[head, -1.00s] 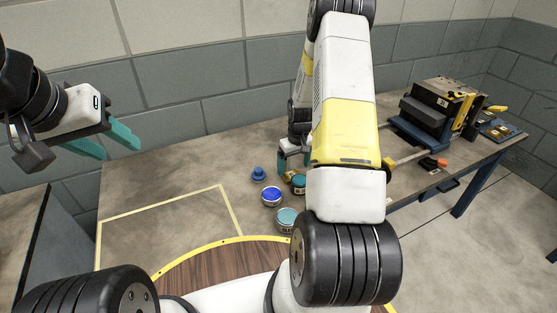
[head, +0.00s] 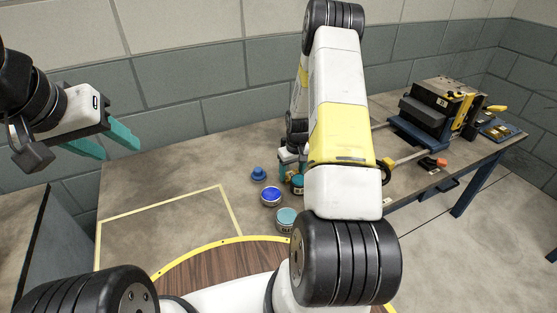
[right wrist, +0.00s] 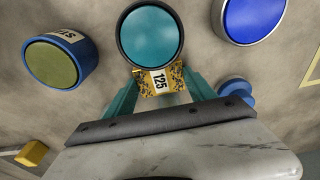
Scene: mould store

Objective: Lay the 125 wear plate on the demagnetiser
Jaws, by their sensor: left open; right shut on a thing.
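The 125 wear plate (right wrist: 162,80) is a small yellow-and-black speckled piece with a white "125" label. In the right wrist view it sits between the teal fingers of my right gripper (right wrist: 158,88), which is shut on it. In the head view my right gripper (head: 289,168) is low over the bench, largely behind my own arm, and the plate cannot be made out there. My left gripper (head: 120,153) is open and empty, at the left above the bench. No part is clearly marked as the demagnetiser; I cannot tell which thing it is.
A teal-topped tin (right wrist: 151,35) is right beside the plate. A black machine (head: 437,108) occupies the right. The bench's taped area (head: 170,225) is clear.

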